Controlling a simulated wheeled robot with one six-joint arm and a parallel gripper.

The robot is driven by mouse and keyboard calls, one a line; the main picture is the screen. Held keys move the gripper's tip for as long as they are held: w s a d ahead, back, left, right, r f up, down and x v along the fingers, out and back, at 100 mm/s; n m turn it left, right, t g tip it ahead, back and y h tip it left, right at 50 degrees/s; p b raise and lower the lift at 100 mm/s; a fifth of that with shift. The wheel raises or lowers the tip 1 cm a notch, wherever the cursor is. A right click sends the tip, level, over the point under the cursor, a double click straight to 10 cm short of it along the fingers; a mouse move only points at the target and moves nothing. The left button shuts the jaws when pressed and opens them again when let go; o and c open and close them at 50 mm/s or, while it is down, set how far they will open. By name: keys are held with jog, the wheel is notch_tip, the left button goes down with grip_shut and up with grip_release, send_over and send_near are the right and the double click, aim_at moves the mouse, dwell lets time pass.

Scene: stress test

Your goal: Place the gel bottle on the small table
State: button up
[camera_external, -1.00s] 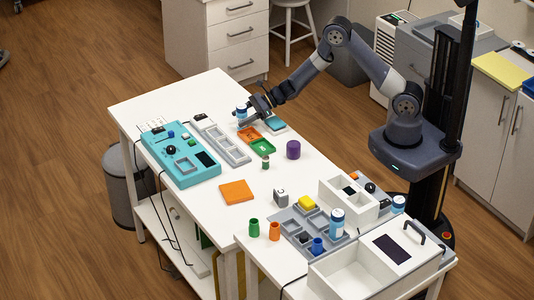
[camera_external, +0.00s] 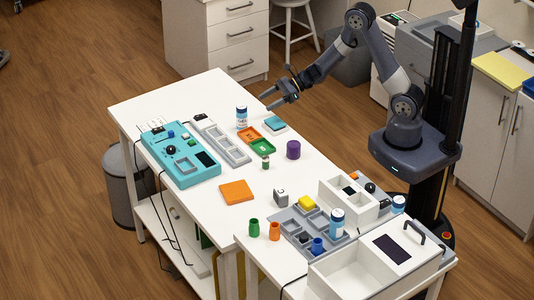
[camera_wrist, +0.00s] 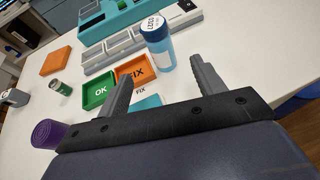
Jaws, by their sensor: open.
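A bottle with a blue body and white label (camera_external: 242,118) stands upright on the long white table (camera_external: 165,98), near its far edge. Similar bottles stand on the nearer table, one in a grey tray (camera_external: 337,224) and one farther right (camera_external: 398,204). I cannot tell which table is the small one.
Orange and green trays (camera_external: 262,145), a teal block (camera_external: 275,122), a grey compartment strip (camera_external: 222,142) and a purple cylinder (camera_external: 293,150) lie near the bottle. A teal panel (camera_external: 180,160) is at left. White bins (camera_external: 345,275) crowd the nearer table.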

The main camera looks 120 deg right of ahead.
aim_at(239, 129)
dwell(0.4)
jog(key=w+d+n+y+b, duration=0.1)
jog(key=w+d+n+t+y+b, duration=0.1)
jog(key=b, duration=0.1)
jog(key=shift+w+d+f+y, duration=0.15)
jog(key=shift+d+f+y, duration=0.15)
jog(key=shift+f+y, duration=0.1)
jog(key=shift+w+d+f+n+y+b, duration=0.1)
jog(key=shift+w+d+n+y+b, duration=0.1)
jog(key=shift+d+n+y+b, duration=0.4)
jog(key=shift+g, duration=0.3)
jog(key=x, duration=0.5)
jog(key=shift+w+a, duration=0.15)
jog(key=shift+p+x, duration=0.4)
jog(key=shift+x, duration=2.3)
jog(key=shift+a+f, duration=0.1)
jog(key=shift+a, duration=0.05)
jog(key=shift+c, duration=0.5)
